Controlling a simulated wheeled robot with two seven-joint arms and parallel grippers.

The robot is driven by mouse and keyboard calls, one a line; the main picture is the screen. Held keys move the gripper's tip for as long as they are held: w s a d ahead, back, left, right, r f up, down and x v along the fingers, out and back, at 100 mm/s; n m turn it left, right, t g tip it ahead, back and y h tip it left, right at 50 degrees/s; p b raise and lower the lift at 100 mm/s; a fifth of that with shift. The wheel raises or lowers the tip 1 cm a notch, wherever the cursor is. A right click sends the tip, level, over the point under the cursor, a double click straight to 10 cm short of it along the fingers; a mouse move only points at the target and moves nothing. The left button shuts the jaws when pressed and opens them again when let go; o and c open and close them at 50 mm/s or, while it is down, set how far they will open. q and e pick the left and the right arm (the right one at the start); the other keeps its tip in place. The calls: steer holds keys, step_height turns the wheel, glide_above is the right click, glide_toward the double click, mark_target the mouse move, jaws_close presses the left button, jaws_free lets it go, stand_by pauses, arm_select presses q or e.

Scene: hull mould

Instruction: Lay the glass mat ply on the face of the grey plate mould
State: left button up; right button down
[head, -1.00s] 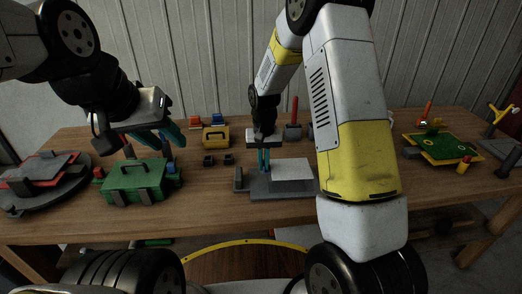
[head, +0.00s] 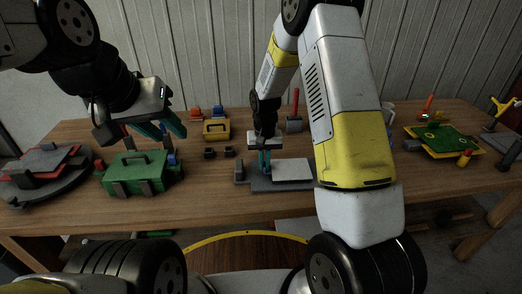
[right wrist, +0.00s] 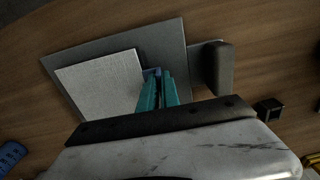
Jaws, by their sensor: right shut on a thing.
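The glass mat ply (head: 293,170) is a pale, flat square. It lies over the face of the grey plate mould (head: 285,186); whether it rests fully on the face I cannot tell. The right wrist view shows the ply (right wrist: 98,85) over the larger grey plate (right wrist: 165,42), with a grey margin beside it. My left gripper (head: 164,126) is open and empty, above and behind the green case.
A green case (head: 138,172) stands left of the mould, and a round stand with red and grey plates (head: 42,165) is further left. A yellow case (head: 217,129) and small black blocks (head: 218,152) sit behind. A green board (head: 446,141) lies at right.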

steer(key=shift+f, duration=0.7)
stand_by(0.9)
steer(key=c, duration=1.5)
jaws_free()
steer(key=shift+o, duration=0.2)
steer(key=o, duration=0.5)
steer(key=shift+r, duration=3.5)
